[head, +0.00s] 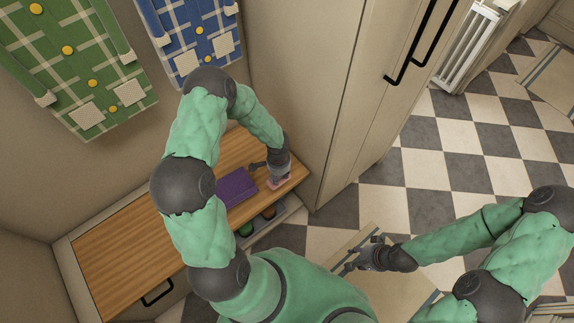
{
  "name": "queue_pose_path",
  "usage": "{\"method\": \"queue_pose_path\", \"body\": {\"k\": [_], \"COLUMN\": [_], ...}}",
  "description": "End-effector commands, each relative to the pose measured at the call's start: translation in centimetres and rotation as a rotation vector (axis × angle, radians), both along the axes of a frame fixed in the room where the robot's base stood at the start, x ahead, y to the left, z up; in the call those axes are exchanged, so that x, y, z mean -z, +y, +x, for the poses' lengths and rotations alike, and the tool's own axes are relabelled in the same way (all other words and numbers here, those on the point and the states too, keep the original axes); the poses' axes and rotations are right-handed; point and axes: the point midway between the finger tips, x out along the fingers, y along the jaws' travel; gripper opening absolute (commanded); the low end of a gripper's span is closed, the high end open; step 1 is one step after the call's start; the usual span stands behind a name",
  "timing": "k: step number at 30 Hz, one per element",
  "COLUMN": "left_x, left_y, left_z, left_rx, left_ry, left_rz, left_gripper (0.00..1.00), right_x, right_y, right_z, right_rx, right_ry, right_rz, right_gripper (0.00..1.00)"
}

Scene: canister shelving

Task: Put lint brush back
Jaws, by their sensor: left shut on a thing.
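My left gripper (272,173) is low over the right end of a wooden bench top (130,245). It is shut on a small pinkish thing (281,184), which appears to be the lint brush. The gripper and wrist hide much of it, and I cannot tell whether it touches the wood. My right gripper (360,259) is open and empty, out over the floor to the right of the bench.
An open compartment below the bench edge holds several small coloured items (267,212). A tall cabinet (345,100) stands right of the bench.

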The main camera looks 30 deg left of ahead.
Motion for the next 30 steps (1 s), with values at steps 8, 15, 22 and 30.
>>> {"method": "queue_pose_path", "body": {"k": [8, 15, 22, 30], "left_x": [2.5, 5.9, 8.0, 9.7], "left_y": [1.9, 3.2, 4.0, 4.3], "left_z": [4.6, 8.0, 9.8, 10.6], "left_rx": [-0.003, -0.001, 0.000, 0.000], "left_ry": [-0.001, 0.000, 0.000, 0.000], "left_rz": [0.001, -0.001, 0.001, -0.001], "left_gripper": [0.12, 0.12, 0.12, 0.12], "right_x": [1.0, 2.6, 3.5, 4.3], "right_y": [0.0, 0.0, 0.0, 0.0], "right_z": [0.0, 0.0, 0.0, 0.0], "right_rx": [0.000, 0.000, 0.000, 0.000], "right_ry": [0.000, -0.001, -0.001, -0.001], "right_rz": [0.000, 0.000, 0.000, 0.000], "right_gripper": [0.40, 0.40, 0.40, 0.40]}}
